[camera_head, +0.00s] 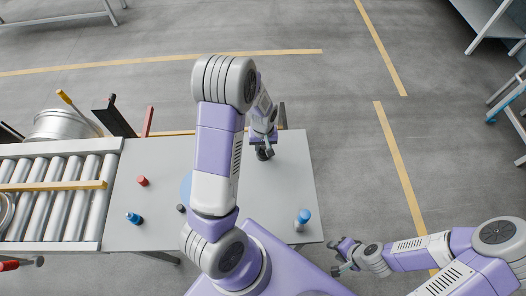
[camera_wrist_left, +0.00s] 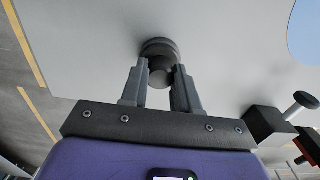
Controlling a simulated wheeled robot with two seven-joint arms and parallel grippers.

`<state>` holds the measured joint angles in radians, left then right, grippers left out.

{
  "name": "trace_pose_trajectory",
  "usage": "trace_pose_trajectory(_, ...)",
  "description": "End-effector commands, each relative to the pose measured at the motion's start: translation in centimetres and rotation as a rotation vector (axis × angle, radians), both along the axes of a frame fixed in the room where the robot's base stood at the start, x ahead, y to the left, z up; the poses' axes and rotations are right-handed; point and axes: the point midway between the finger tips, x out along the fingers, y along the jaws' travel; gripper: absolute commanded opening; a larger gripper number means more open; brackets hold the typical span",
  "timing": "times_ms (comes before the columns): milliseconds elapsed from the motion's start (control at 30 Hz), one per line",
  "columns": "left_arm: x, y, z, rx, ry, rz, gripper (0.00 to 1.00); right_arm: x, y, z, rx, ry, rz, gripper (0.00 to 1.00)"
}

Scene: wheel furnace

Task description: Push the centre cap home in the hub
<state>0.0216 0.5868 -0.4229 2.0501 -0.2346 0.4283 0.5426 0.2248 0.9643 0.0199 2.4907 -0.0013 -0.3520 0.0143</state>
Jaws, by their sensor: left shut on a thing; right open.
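My left gripper (camera_head: 264,153) is over the right half of the grey table. In the left wrist view, its two fingers (camera_wrist_left: 160,88) are shut on the grey stem of a dark round piece (camera_wrist_left: 160,46). The piece's wide disc faces the table top; I cannot tell if it touches, or if it is the centre cap. My right gripper (camera_head: 342,256) is open and empty, off the table's front right corner. A silver wheel (camera_head: 62,125) with a hollow rim is at the back left, beyond the rollers. Its hub is not clearly seen.
A roller conveyor (camera_head: 52,200) adjoins the grey table (camera_head: 275,190) on the left. A red knob (camera_head: 142,181), a blue knob (camera_head: 133,218) and a blue-topped piece (camera_head: 303,217) stand on the table. A blue disc (camera_head: 186,184) is partly hidden by my left arm.

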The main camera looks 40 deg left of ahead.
Motion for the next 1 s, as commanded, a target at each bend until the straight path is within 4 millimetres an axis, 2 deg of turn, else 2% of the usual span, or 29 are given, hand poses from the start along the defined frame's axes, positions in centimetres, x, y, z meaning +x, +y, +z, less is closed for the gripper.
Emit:
trace_pose_trajectory(267, 0.0, 0.0, 0.6, 0.0, 0.0, 0.0, 0.0, 0.0, 0.0, 0.5, 0.0, 0.0, 0.0, 0.43)
trace_pose_trajectory(1000, 0.0, 0.0, 4.2, -0.001, 0.001, -0.001, 0.0, 0.0, 0.0, 3.4, 0.0, 0.0, 0.0, 0.43)
